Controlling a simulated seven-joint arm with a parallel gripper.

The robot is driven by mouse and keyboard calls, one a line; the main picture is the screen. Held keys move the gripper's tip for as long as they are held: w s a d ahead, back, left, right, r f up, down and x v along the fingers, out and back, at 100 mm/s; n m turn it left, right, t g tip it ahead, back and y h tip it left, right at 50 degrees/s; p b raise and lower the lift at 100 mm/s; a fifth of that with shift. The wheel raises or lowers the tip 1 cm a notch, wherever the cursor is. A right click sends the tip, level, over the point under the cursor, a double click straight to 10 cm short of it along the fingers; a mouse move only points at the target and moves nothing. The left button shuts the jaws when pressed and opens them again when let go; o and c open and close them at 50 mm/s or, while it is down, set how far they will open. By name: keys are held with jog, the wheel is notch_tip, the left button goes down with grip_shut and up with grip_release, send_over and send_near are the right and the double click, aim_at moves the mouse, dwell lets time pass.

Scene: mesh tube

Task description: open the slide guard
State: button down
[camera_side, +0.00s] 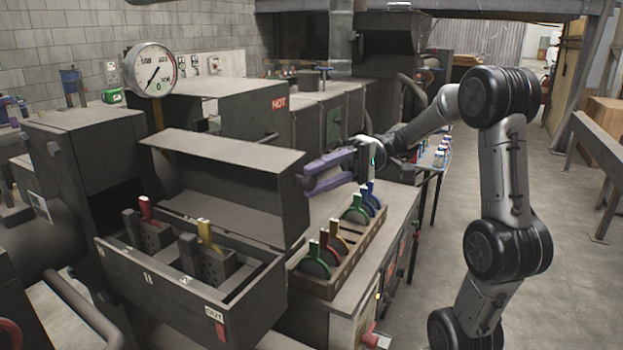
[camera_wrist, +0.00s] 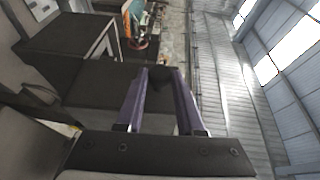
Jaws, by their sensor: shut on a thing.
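The slide guard appears to be the long dark grey metal cover (camera_side: 225,158) in the middle of the side view, with an open front over a machine trough. In the wrist view a dark panel (camera_wrist: 90,88), apparently part of it, lies beyond my fingers. My gripper (camera_side: 307,179) has purple fingers and reaches in from the right to the cover's right end. The fingers also show in the wrist view (camera_wrist: 161,72), with a dark piece between their tips. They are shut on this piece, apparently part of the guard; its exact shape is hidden.
A trough (camera_side: 180,308) with red and yellow levers stands at front left. A rack (camera_side: 345,262) with several coloured handles sits below my gripper. A gauge (camera_side: 150,70) and a box marked HOT (camera_side: 235,110) stand behind. The floor at right is open.

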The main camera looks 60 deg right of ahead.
jog(key=shift+d+f+y, duration=0.3)
jog(key=shift+d+y, duration=0.3)
jog(key=shift+d, duration=0.05)
jog(key=c, duration=0.6)
grip_release()
jog(key=shift+o, duration=0.2)
